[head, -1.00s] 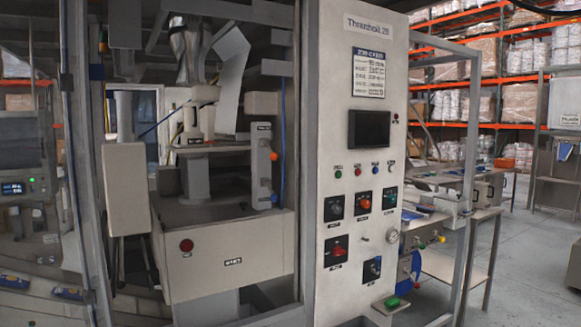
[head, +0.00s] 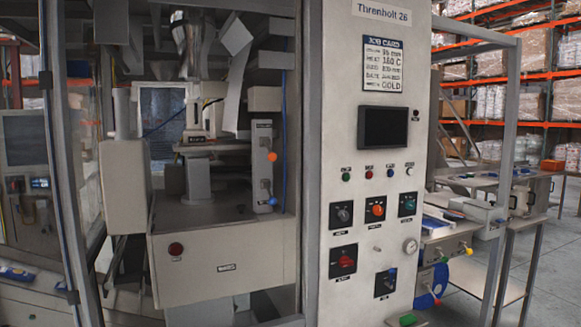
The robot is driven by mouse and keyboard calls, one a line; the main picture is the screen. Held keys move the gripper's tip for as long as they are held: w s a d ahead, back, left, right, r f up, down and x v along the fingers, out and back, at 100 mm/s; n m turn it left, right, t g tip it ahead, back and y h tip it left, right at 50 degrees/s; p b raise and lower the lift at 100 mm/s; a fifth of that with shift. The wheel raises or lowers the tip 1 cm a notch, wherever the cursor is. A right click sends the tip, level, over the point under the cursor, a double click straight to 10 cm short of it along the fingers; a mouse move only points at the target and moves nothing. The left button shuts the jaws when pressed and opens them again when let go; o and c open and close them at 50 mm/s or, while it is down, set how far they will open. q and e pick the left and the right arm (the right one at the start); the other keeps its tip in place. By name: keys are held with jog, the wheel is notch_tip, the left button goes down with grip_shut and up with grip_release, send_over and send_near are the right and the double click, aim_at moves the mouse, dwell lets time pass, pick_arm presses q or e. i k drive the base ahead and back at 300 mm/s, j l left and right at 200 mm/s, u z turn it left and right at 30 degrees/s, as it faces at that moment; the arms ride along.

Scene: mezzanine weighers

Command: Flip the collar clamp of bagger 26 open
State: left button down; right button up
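Bagger 26 (head: 361,220) stands in front of me, a tall grey machine with the nameplate "Thrambolt 26" (head: 382,11) on its panel. To the left of the panel is an open bay with a shiny metal funnel-like tube (head: 187,38) at the top and a tilted pale plate beside it. A pale upright bracket (head: 262,165) on the bay's right side carries an orange knob (head: 272,156) and a blue knob (head: 272,201). I cannot tell which part is the collar clamp, or whether it is open. Neither of my grippers is in view.
A clear guard door in a grey frame (head: 60,160) stands at the left. A bench (head: 510,222) stands at the right, with open floor beyond it.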

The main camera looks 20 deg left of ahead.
aim_at(271, 156)
jog(key=i+j+z, duration=0.2)
jog(key=i, duration=0.25)
jog(key=i+j+z, duration=0.15)
jog(key=i+j, duration=0.2)
jog(key=i, duration=0.05)
